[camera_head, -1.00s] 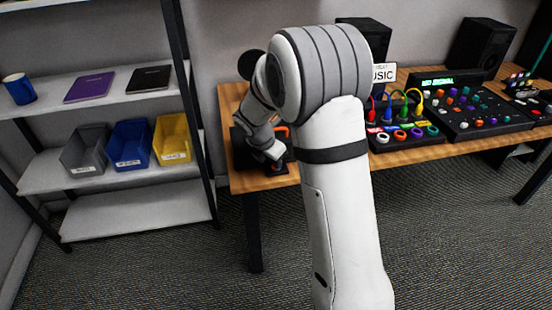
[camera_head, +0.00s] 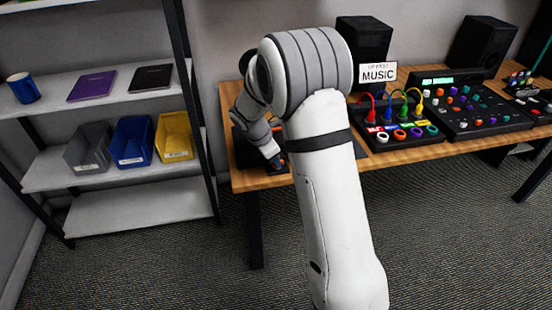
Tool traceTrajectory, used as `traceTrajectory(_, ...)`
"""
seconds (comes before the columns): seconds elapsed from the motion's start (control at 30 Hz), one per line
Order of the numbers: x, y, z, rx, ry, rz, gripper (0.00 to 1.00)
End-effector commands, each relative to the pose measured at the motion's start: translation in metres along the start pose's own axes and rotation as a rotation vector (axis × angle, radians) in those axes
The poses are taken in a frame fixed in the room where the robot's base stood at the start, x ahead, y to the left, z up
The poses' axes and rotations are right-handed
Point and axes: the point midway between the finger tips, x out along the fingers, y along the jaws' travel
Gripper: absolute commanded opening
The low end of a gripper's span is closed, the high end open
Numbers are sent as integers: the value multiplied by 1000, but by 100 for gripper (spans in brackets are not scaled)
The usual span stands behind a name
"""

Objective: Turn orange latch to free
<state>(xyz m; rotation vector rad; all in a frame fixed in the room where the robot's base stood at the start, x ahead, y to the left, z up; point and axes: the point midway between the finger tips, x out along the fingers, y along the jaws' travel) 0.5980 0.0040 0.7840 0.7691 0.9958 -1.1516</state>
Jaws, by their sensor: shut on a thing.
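My gripper (camera_head: 278,162) is at the left end of the wooden table, pointing down at a black device (camera_head: 243,150). It is small in view and partly turned away. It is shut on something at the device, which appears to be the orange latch. The latch is mostly hidden by the gripper and wrist, so its angle cannot be told. My arm also covers part of the device.
A black panel with colored cables (camera_head: 405,136) and a mixer (camera_head: 470,115) stand right of my arm on the wooden table (camera_head: 262,181). A MUSIC sign (camera_head: 377,72) and speakers stand behind. At left, a shelf (camera_head: 140,210) holds grey, blue and yellow bins.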

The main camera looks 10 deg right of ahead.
Motion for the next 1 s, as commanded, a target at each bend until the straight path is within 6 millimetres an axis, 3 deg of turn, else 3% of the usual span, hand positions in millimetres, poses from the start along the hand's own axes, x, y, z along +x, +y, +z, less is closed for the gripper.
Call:
traceTrajectory(0.07, 0, 0, 0, -1, 0, 1, 0)
traceTrajectory(0.1, 0, 0, 0, -1, 0, 1, 12)
traceTrajectory(0.37, 0, 0, 0, -2, 0, 1, 33)
traceTrajectory(0.77, -2, 1, 0, -2, 0, 5, 33)
traceTrajectory(1.0, -17, 2, 2, -1, 0, 5, 33)
